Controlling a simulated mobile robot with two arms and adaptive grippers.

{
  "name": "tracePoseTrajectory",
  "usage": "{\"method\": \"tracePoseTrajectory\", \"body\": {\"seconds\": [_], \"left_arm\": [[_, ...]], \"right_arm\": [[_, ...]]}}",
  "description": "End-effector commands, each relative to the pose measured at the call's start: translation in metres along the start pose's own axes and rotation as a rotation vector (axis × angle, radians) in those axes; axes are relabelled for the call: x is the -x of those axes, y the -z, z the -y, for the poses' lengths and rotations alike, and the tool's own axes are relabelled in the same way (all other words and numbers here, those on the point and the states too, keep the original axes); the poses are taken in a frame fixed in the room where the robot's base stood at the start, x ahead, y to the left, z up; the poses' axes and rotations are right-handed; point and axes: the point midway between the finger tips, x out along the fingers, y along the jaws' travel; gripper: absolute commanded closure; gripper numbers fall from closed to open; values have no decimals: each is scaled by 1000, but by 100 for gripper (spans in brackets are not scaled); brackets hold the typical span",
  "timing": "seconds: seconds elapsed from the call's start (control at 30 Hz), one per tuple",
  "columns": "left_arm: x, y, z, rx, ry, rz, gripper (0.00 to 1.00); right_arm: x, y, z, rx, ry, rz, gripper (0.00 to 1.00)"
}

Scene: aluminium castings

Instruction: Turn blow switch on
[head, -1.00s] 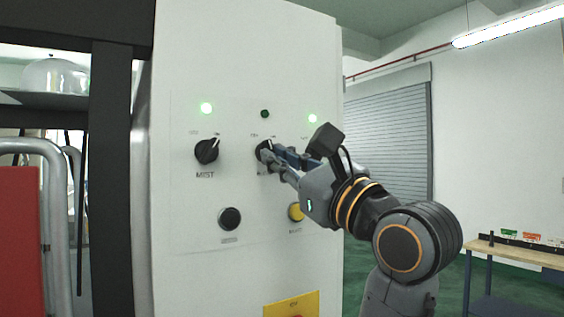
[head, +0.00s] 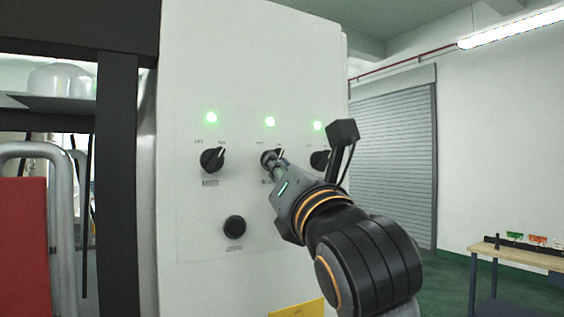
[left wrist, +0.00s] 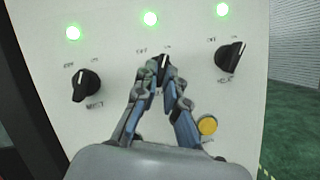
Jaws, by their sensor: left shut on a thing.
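The white control panel (head: 190,80) carries a row of three black rotary switches. The middle switch (head: 266,156) is partly covered by my left gripper (head: 273,161), and its label below is mostly hidden. In the left wrist view, the two fingertips (left wrist: 162,82) are closed around the middle knob (left wrist: 164,63), whose top shows between them. The left switch (head: 212,160), labelled MIST, and the right switch (left wrist: 231,57) point up and to the right. The green lamp (head: 270,121) above the middle switch is lit. My right gripper is not in view.
The left lamp (head: 212,118) and right lamp (head: 318,126) are also lit green. A black button (head: 234,227) and a yellow button (left wrist: 207,125) sit below the switches. A workbench (head: 515,252) stands at the right.

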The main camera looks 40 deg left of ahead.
Motion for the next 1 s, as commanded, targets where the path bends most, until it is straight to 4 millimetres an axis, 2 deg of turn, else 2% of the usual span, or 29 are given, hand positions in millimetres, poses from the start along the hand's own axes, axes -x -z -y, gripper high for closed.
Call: {"method": "tracePoseTrajectory", "body": {"seconds": [0.3,0.73,0.8,0.87,1.0], "left_arm": [[0,-4,-3,-78,28,11,100],[0,-5,-3,-87,31,12,100],[0,-4,-3,-87,31,11,80],[0,-4,-3,-87,32,10,67],[0,-3,-2,-87,33,7,67]], "right_arm": [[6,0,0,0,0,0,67],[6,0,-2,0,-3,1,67],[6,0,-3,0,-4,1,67],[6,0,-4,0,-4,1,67],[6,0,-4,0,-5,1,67]]}}
